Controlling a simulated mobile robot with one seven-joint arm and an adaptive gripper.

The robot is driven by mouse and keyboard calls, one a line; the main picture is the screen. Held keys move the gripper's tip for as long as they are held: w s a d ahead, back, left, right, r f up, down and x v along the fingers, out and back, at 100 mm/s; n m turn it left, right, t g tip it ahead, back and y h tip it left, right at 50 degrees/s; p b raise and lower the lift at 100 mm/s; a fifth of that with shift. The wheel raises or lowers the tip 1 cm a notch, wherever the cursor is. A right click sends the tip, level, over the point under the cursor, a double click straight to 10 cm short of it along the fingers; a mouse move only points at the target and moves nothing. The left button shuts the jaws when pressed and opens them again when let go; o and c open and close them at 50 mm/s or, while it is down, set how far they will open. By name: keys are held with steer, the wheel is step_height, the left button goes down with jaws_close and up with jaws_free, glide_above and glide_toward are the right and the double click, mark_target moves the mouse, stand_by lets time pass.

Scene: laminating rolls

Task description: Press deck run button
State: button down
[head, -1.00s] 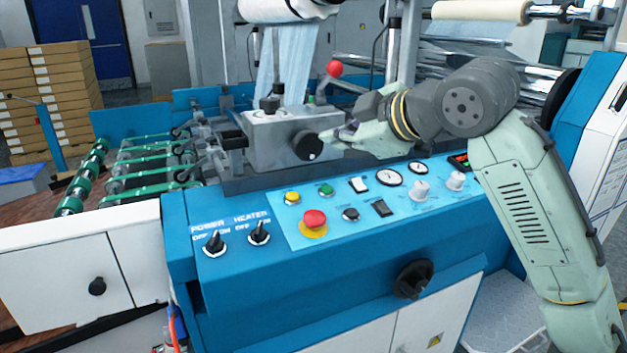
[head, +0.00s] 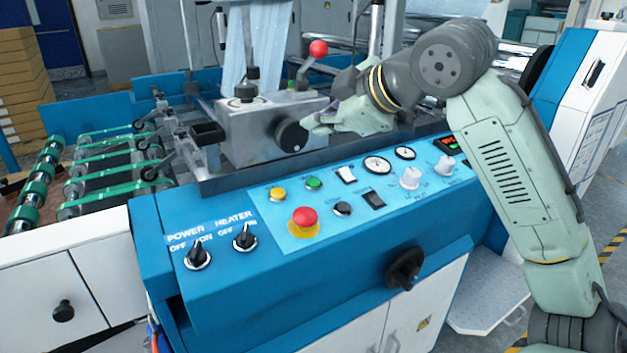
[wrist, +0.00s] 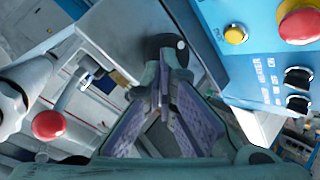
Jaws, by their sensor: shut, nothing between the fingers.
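The blue control panel carries a green button (head: 314,183), a yellow button (head: 277,194), a black button (head: 342,208) and a red mushroom button (head: 304,219) on a yellow ring. The small labels are too blurred to tell which is the deck run button. My gripper (head: 308,124) is shut and empty, above and behind the panel, beside the black round knob (head: 291,135) of a grey block. In the wrist view its fingers (wrist: 168,68) point towards that knob (wrist: 166,46). The yellow button (wrist: 235,34) and red button (wrist: 300,25) show at upper right there; the green button is out of view.
A red-ball lever (head: 318,48) stands behind the grey block (head: 245,130). POWER (head: 197,255) and HEATER (head: 244,238) switches are left of the buttons. Green-belted rollers (head: 110,165) are at left.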

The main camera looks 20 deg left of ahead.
steer(key=b, duration=0.6)
glide_above(314, 183)
steer(key=s, duration=0.1)
steer(key=f, duration=0.4)
steer(key=d+f, duration=0.1)
steer(key=f, duration=0.1)
steer(key=shift+s+f, duration=0.15)
steer(key=shift+f, duration=0.05)
steer(key=shift+w+a+f, duration=0.1)
steer(key=shift+a+f, duration=0.05)
steer(key=shift+f, duration=0.4)
steer(key=shift+w+a+f, duration=0.1)
steer(key=shift+a+f, duration=0.05)
steer(key=shift+f, duration=0.35)
steer(key=shift+f, duration=0.1)
steer(key=shift+a+f+b, duration=0.1)
steer(key=shift+f+b, duration=0.2)
